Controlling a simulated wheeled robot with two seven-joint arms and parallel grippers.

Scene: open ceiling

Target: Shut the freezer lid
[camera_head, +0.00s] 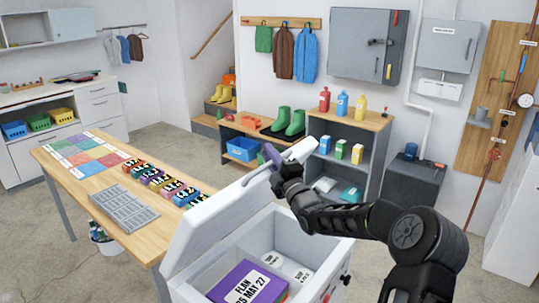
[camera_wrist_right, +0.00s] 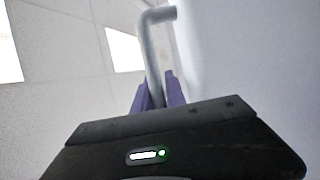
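The white chest freezer (camera_head: 343,245) stands at the front with its lid (camera_head: 215,222) raised and tilted up on the left side. Its inside is open to view, with a purple box marked FLAN (camera_head: 248,284) and white tubs (camera_head: 285,265) in it. My right gripper (camera_head: 270,153), with purple fingertips, is at the top of the raised lid. In the right wrist view the purple fingers (camera_wrist_right: 159,92) are close together on either side of the grey lid handle (camera_wrist_right: 151,52) and appear shut on it. My left gripper is in neither view.
A wooden table (camera_head: 115,205) with a grey tray (camera_head: 124,208) and several colourful boxes stands left of the freezer, close to the lid. A shelf (camera_head: 372,122) with bottles stands behind. Open floor (camera_head: 50,240) lies at far left.

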